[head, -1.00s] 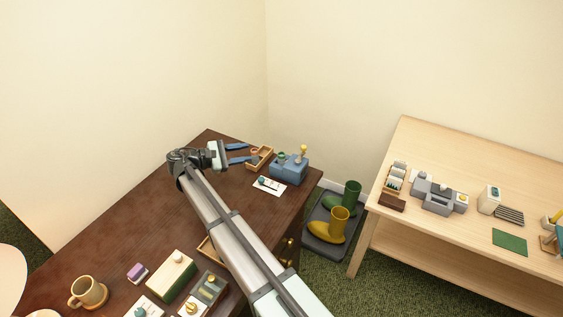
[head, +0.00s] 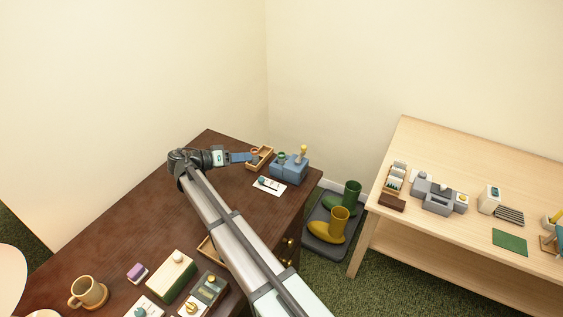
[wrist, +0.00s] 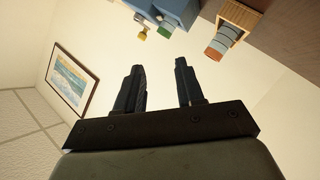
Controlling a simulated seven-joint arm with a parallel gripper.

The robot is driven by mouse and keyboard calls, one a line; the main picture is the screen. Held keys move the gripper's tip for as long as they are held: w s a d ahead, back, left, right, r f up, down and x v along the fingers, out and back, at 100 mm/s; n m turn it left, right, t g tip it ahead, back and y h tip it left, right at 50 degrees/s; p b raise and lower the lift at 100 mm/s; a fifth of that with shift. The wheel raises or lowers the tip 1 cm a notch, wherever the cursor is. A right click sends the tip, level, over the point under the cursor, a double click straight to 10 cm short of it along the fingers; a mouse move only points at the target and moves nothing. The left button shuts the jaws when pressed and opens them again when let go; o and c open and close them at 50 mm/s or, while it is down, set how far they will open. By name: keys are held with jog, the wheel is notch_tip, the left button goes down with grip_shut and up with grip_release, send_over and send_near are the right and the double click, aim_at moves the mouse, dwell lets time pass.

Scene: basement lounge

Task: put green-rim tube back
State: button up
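A green-rimmed round thing, seemingly the green-rim tube (head: 281,156), sits in the top of a blue block (head: 288,171) at the desk's far right corner. Its green rim also shows in the wrist view (wrist: 167,25), at the edge of the block (wrist: 181,10). How deep it sits is hidden. My gripper (head: 249,156) is left of the block and close to a small wooden tray (head: 266,160). In the wrist view my gripper (wrist: 158,65) has its two dark fingers apart, with nothing between them.
An orange-rimmed tube (wrist: 214,51) sticks out of the wooden tray. A yellow-topped thing (head: 303,150) stands on the block. A white card (head: 270,187) lies before it. A mug (head: 88,292) and boxes are at the near side. The desk's left part is clear.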

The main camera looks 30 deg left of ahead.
jog(key=m, duration=0.9)
send_near(280, 154)
jog(key=x, duration=0.8)
jog(key=shift+d+f, duration=0.1)
grip_shut()
